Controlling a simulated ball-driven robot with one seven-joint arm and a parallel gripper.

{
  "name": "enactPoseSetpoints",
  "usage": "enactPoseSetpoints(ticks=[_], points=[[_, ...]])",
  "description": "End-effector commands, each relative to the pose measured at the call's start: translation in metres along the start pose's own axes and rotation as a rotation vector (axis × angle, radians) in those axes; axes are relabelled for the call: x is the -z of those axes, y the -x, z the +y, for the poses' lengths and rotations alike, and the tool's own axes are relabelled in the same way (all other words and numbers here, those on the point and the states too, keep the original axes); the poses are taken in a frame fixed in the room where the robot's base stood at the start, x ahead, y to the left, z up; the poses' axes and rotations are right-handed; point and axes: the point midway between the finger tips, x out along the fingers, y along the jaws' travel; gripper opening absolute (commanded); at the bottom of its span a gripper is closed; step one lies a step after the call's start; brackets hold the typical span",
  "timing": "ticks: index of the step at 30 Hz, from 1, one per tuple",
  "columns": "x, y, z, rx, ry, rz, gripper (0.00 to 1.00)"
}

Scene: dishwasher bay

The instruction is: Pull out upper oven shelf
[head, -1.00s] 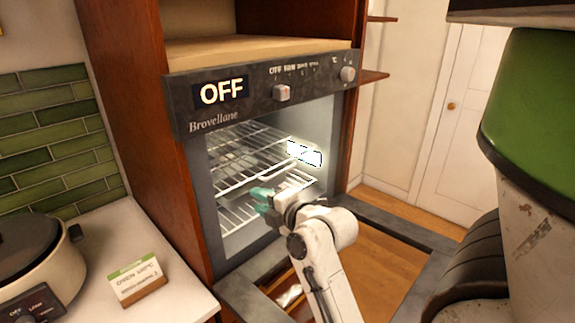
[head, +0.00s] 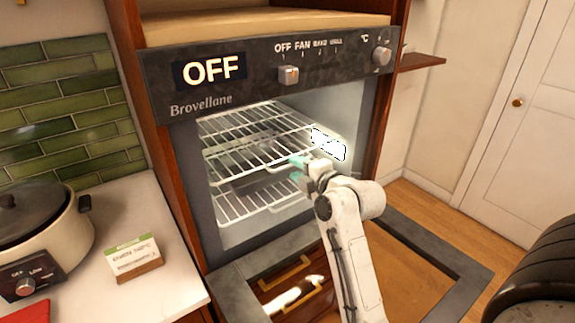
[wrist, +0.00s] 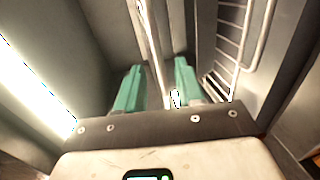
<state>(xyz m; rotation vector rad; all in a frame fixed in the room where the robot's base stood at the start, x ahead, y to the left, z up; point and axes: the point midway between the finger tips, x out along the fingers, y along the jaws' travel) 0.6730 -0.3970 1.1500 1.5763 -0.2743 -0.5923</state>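The oven (head: 215,110) is open, and its panel reads OFF. The upper oven shelf (head: 250,150), a white wire rack, sits inside the lit cavity. The lower shelf (head: 255,205), a similar rack, is below it. My gripper (head: 298,163) reaches in from the right, close to the front right part of the upper shelf. In the wrist view, the teal fingers (wrist: 160,82) are apart, with a thin pale bar (wrist: 152,45) running between them, seemingly the upper shelf's edge. I cannot tell whether the fingers touch it. A wire rack (wrist: 232,45) shows to their right.
The oven door (head: 465,268) hangs open and low in front, under my arm. A bright oven lamp (head: 328,143) is on the right inner wall. A counter (head: 170,215) at left holds a pot (head: 45,225) and a small sign (head: 133,258).

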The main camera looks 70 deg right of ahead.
Motion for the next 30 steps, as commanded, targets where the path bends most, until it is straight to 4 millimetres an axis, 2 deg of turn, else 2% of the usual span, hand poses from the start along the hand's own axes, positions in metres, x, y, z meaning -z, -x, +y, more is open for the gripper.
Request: enactPoseSetpoints(ticks=[3, 9, 15, 22, 30], points=[[0.001, -0.023, -0.001, -0.002, -0.001, 0.003, 0.37], [0.001, -0.048, -0.001, 0.0, -0.001, 0.002, 0.37], [0.001, -0.057, 0.0, 0.0, -0.001, 0.001, 0.37], [0.001, -0.057, 0.0, 0.001, -0.001, 0.001, 0.37], [0.001, -0.057, -0.001, 0.002, -0.001, 0.001, 0.12]])
